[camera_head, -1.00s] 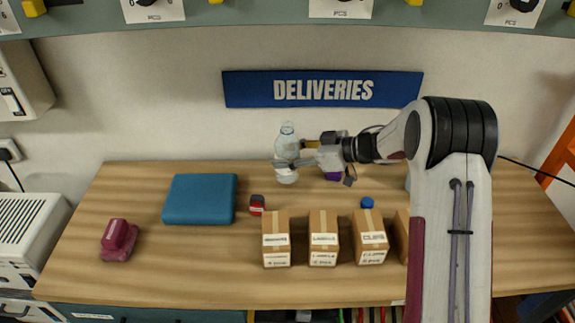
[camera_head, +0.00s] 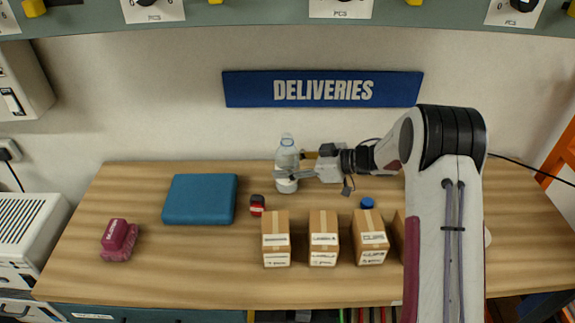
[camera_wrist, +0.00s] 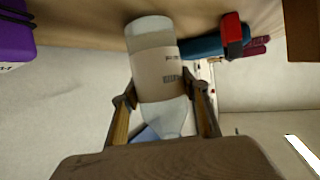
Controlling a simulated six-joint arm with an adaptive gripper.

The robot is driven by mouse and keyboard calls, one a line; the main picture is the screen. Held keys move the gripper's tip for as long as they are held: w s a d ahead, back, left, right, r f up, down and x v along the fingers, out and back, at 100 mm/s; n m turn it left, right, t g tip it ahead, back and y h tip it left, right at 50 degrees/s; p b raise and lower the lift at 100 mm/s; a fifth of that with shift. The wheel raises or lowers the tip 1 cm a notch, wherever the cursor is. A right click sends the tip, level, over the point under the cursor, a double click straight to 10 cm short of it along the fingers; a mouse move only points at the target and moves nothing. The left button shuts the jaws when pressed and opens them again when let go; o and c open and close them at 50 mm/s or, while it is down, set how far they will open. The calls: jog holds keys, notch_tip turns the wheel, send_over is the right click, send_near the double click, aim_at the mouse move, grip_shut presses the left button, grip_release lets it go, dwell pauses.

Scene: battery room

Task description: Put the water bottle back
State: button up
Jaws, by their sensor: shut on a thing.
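The clear water bottle (camera_head: 287,157) with a pale label is upright near the back edge of the wooden table, left of my arm. My gripper (camera_head: 292,178) is shut around its middle from the right. In the wrist view the bottle (camera_wrist: 156,62) sits between the two fingers of my gripper (camera_wrist: 165,100), its base toward the tabletop. I cannot tell whether the base touches the table.
The wooden table (camera_head: 140,275) holds a blue flat case (camera_head: 199,199), a small red-and-black object (camera_head: 256,205), a maroon object (camera_head: 118,238), several cardboard boxes (camera_head: 323,240) and a blue cap (camera_head: 367,203). A purple object (camera_wrist: 12,40) shows in the wrist view. A blue DELIVERIES sign (camera_head: 322,89) is on the wall behind.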

jog(key=shift+f, duration=0.15)
jog(key=o, duration=1.4)
jog(key=shift+c, duration=0.2)
jog(key=shift+r, duration=0.2)
jog(key=v, duration=1.2)
jog(key=shift+w, duration=0.1)
